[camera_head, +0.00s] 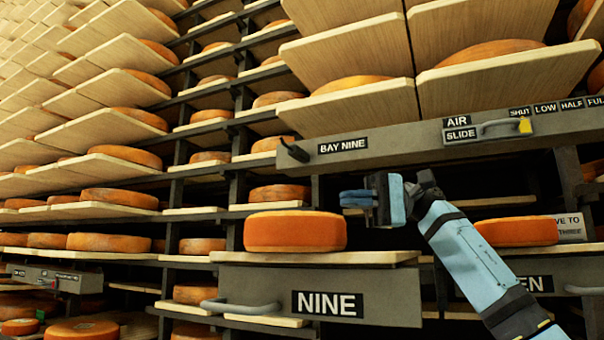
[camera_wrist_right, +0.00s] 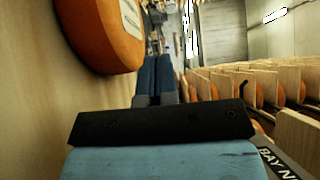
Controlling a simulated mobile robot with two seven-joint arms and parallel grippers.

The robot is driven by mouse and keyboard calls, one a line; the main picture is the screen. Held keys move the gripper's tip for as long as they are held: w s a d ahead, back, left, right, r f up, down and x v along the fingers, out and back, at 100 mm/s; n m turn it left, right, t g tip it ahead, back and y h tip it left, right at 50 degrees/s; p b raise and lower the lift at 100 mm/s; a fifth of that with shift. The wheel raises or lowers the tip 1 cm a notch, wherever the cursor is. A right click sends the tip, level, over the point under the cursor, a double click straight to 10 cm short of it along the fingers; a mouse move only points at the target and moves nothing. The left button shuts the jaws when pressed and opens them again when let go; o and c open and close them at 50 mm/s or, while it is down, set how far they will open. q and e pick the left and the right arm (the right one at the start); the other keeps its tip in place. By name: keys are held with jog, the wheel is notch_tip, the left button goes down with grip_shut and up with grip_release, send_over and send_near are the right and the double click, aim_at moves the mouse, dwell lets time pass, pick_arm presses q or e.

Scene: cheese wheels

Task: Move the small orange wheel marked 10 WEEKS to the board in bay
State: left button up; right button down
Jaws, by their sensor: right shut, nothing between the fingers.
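A large orange wheel (camera_head: 295,231) lies flat on the pale board (camera_head: 385,257) above the NINE sign (camera_head: 327,304). No 10 WEEKS mark is readable on any wheel. The right wrist view shows an orange wheel (camera_wrist_right: 100,30) with a pale label, its writing too small to read. My right gripper (camera_head: 345,199) is right of the wheel above NINE and a little higher, apart from it. Its blue fingers (camera_wrist_right: 155,75) are shut and empty. My left gripper is out of view.
A grey BAY NINE beam (camera_head: 400,150) with an AIR SLIDE handle (camera_head: 500,126) runs above my right gripper. Another orange wheel (camera_head: 517,231) sits at right beside a partly hidden MOVE TO sign (camera_head: 571,227). A small wheel (camera_head: 20,326) is at lower left. Racks of wheels fill the left.

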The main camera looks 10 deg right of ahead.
jog(key=s+a, duration=0.1)
jog(key=s+a+b, duration=0.1)
jog(key=s, duration=0.1)
jog(key=s+a, duration=0.1)
jog(key=s, duration=0.1)
jog(key=shift+r+b, duration=0.3)
jog(key=shift+r, duration=0.1)
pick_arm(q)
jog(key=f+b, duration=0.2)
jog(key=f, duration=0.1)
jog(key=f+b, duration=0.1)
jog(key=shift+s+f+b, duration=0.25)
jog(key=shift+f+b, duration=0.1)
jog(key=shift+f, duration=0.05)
pick_arm(e)
jog(key=s+a, duration=0.9)
jog(key=s, duration=0.4)
jog(key=shift+a, duration=0.25)
jog(key=shift+w, duration=0.1)
